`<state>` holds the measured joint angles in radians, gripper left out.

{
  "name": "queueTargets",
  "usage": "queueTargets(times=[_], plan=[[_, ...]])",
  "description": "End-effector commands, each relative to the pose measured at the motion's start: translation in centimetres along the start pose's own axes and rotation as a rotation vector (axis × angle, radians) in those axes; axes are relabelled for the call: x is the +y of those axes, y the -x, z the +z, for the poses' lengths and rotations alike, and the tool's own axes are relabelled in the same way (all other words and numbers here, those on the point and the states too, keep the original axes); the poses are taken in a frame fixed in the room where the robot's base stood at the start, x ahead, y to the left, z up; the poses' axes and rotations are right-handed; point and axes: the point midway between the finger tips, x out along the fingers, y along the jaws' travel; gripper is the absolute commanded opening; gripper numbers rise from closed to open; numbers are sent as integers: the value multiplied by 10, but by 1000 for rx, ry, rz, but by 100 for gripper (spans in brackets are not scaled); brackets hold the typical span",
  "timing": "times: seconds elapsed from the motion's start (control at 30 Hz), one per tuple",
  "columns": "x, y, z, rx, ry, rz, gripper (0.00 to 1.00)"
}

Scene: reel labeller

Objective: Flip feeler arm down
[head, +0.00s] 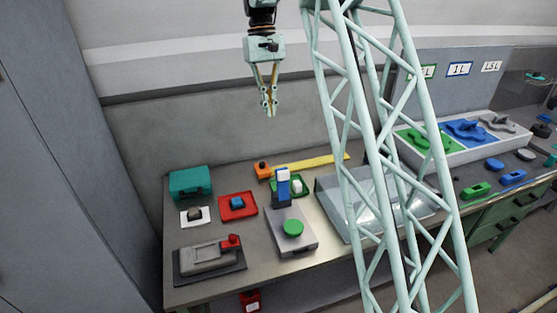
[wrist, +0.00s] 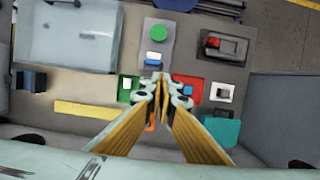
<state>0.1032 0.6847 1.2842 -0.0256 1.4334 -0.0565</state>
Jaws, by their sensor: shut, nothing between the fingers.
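My gripper (head: 268,108) hangs in the air well above the back of the table, pointing down, its fingers together and empty. In the wrist view its fingertips (wrist: 162,90) cover part of the table's middle. I cannot tell for certain which part is the feeler arm. A grey unit with a green disc (head: 292,228) has a blue upright with a white part (head: 282,187) at its back; both also show in the wrist view, the disc (wrist: 159,33) and the upright (wrist: 154,58). A grey device with a red knob (head: 231,241) lies on a dark base at front left.
A teal box (head: 190,184), red tray (head: 252,213), white tray (head: 188,222), orange block (head: 262,169) and yellow strip (head: 318,162) lie around the unit. A clear-topped case (head: 335,205) stands to its right. My pale lattice column crosses the head view. The air around my gripper is clear.

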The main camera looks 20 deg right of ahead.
Motion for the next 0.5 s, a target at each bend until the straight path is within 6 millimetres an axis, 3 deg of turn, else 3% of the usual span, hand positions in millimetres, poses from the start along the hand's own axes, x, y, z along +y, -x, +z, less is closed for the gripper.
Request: queueTargets(times=[0.5], plan=[[12,-42,-51,-66,-4,-5,0]])
